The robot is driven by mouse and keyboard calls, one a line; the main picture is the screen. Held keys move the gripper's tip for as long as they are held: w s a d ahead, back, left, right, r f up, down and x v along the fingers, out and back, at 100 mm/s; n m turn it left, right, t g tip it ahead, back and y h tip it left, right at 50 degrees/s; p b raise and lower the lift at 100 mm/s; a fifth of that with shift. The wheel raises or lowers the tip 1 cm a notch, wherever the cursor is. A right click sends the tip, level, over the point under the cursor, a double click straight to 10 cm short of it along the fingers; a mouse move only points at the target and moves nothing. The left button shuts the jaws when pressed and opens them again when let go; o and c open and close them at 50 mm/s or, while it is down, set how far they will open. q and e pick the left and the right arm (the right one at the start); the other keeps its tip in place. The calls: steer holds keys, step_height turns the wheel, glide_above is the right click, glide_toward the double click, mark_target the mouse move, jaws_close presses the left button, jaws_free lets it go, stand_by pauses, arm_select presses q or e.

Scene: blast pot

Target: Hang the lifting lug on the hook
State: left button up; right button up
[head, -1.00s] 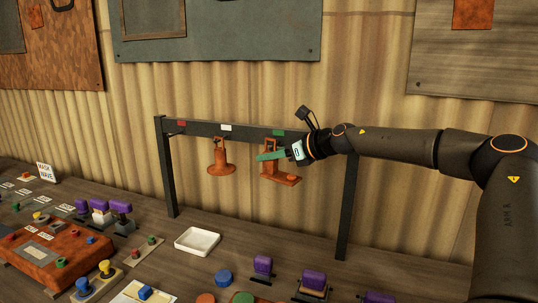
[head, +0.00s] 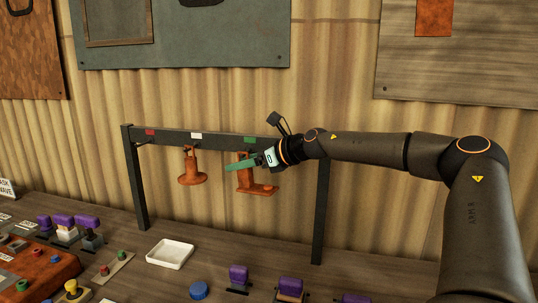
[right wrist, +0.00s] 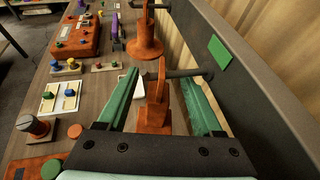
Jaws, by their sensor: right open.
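The lifting lug, an orange L-shaped piece (head: 264,189), hangs from the hook under the green label at the right end of the dark rail. In the right wrist view the lug (right wrist: 154,112) stands between my green fingers, with the dark hook peg (right wrist: 185,73) at its upper end. My right gripper (head: 231,167) is open around the lug; the right wrist view shows the gripper (right wrist: 158,76) with a finger on each side and gaps beside the lug. The fingers hide part of the lug in the head view. My left gripper is not in view.
A round-based orange piece (head: 192,178) hangs under the white label. The hook (head: 141,144) under the red label is empty. A white tray (head: 170,254) lies below the rail. Purple-topped pieces (head: 238,278) and a blue disc (head: 199,290) stand at the front.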

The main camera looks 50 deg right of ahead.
steer(key=shift+s+d+r, duration=0.1)
steer(key=shift+s+d, duration=0.2)
steer(key=shift+s, duration=0.3)
steer(key=shift+s+d, duration=0.25)
steer(key=shift+s, duration=0.35)
steer(key=v, duration=0.4)
steer(key=shift+s+r, duration=0.15)
steer(key=shift+r, duration=0.1)
steer(key=shift+s+d+r+b, duration=0.15)
steer(key=shift+s+d+b, duration=0.15)
steer(key=shift+s+b, duration=0.25)
steer(key=shift+s+a+r, duration=0.1)
steer(key=shift+s+r, duration=0.45)
steer(key=shift+s, duration=0.35)
steer(key=shift+b+v, duration=0.6)
steer(key=shift+v, duration=0.45)
steer(key=shift+a+r, duration=0.15)
steer(key=shift+a, duration=0.1)
